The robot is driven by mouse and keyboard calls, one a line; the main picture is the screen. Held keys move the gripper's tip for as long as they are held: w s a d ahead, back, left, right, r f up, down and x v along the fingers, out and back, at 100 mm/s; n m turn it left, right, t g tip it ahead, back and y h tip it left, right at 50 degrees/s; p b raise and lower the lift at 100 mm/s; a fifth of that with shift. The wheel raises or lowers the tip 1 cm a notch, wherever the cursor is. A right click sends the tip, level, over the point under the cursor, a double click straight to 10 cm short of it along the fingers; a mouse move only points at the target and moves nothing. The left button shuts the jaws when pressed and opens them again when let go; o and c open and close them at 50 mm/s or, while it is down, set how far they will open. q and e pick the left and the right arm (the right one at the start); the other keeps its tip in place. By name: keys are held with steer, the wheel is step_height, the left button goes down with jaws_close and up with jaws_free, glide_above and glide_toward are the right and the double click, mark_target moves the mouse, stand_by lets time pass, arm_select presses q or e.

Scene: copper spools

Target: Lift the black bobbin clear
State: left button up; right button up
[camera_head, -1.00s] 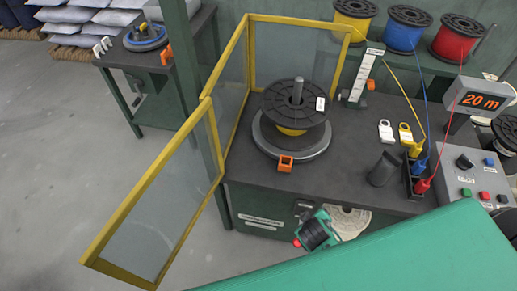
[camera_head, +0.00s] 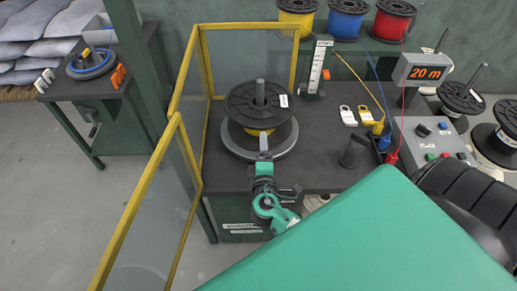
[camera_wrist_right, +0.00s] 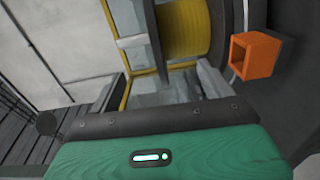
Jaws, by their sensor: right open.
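The black bobbin (camera_head: 240,103) sits flat on a round grey plate (camera_head: 284,148) on the bench, with a grey spindle (camera_head: 260,90) rising through its centre. It has a white label on its top flange, and yellow wire shows between its flanges. My right gripper (camera_head: 264,148) is at the bobbin's near side, low by the plate. In the right wrist view, the right gripper (camera_wrist_right: 157,88) has its two fingers apart, with the bobbin's yellow winding (camera_wrist_right: 184,28) and dark flanges just beyond them. Contact cannot be told. An orange block (camera_wrist_right: 252,55) is close to the right finger. My left gripper is not in view.
Yellow-framed clear guard panels (camera_head: 248,62) stand behind and left of the bobbin. A white scale post (camera_head: 319,67), tags and a dark cup (camera_head: 354,151) are to the right. Yellow, blue and red spools (camera_head: 346,20) stand behind. A control box (camera_head: 430,135) is further right.

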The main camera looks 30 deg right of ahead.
mark_target(261, 129)
steer(key=shift+r+p+x, duration=0.1)
steer(key=shift+p+x, duration=0.25)
steer(key=shift+x, duration=2.15)
steer(key=shift+r+p+x, duration=0.15)
steer(key=shift+p+x, duration=0.15)
steer(key=shift+x, duration=2.25)
steer(key=shift+a, duration=0.15)
steer(key=shift+c, duration=0.4)
jaws_close()
